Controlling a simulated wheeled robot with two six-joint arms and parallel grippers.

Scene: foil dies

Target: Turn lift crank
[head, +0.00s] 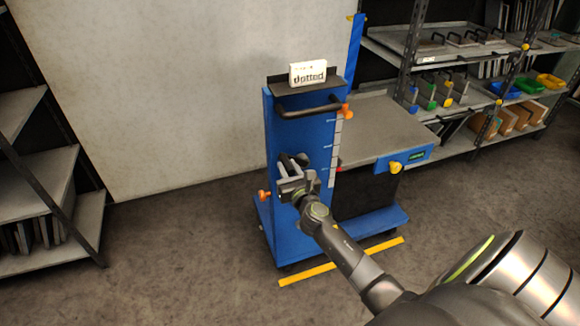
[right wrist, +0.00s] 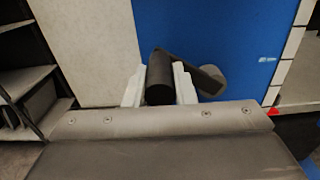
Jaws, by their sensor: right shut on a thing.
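The blue lift (head: 285,217) stands in the middle of the head view, with a grey platform (head: 382,128) on its right side. The dark lift crank shows in the right wrist view, with its handle (right wrist: 160,78) pointing toward the camera and its arm running right to a round hub (right wrist: 211,80) on the blue panel. My right gripper (head: 290,168) is at the front of the lift and shut on the crank handle. Its two pale fingers (right wrist: 159,88) lie on either side of the handle in the right wrist view. My left gripper is in neither view.
A dark push bar (head: 308,110) and a white sign (head: 308,72) top the lift. An orange knob (head: 264,195) sticks out at its left. Shelves (head: 70,150) stand at left, and loaded racks (head: 470,95) at right. A yellow strip (head: 340,262) marks the floor.

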